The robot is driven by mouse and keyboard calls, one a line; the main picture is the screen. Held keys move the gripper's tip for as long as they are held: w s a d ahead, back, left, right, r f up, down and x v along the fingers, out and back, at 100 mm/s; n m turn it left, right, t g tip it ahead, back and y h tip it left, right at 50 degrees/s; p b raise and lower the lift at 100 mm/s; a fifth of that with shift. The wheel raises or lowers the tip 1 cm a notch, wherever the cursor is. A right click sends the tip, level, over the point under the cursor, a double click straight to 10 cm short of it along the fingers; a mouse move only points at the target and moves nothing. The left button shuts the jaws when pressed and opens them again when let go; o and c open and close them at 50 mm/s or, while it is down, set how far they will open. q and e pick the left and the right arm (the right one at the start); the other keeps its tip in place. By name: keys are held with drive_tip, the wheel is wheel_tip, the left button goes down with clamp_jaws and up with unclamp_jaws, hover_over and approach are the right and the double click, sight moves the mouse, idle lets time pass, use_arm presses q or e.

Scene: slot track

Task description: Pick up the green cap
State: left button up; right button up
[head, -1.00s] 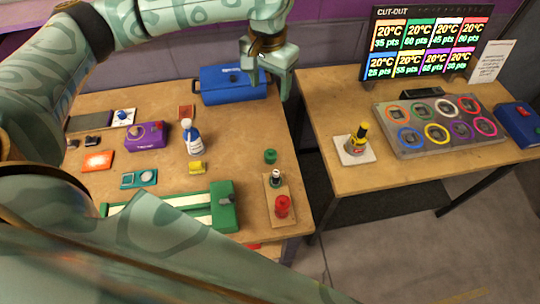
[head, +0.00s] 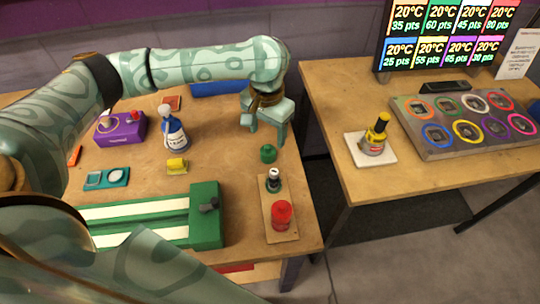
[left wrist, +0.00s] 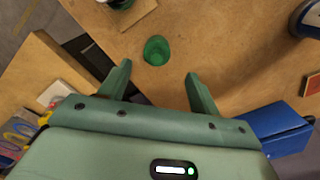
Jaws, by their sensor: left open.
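The green cap (head: 268,153) is a small round piece standing on the wooden table near its right edge, just behind a small plywood board. In the left wrist view the green cap (left wrist: 156,50) sits on bare wood, ahead of and between the two fingertips. My left gripper (head: 266,135) points down above the table, slightly behind the cap. It is open and empty, and its fingers (left wrist: 157,72) do not touch the cap. My right gripper is not in view.
The plywood board (head: 265,222) holds a small dark bottle (head: 273,180) and a red cap (head: 281,215). A gap separates the second table (head: 400,185).

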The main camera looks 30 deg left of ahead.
sight(268, 146)
use_arm(q)
drive_tip(key=shift+s+f, duration=0.1)
drive_tip(key=shift+f, duration=0.55)
drive_tip(key=f+b, duration=0.4)
drive_tip(key=f, duration=0.1)
drive_tip(key=shift+s+d+f, duration=0.15)
drive_tip(key=shift+d+f, duration=0.05)
drive_tip(key=shift+r, duration=0.25)
drive_tip(key=c, duration=1)
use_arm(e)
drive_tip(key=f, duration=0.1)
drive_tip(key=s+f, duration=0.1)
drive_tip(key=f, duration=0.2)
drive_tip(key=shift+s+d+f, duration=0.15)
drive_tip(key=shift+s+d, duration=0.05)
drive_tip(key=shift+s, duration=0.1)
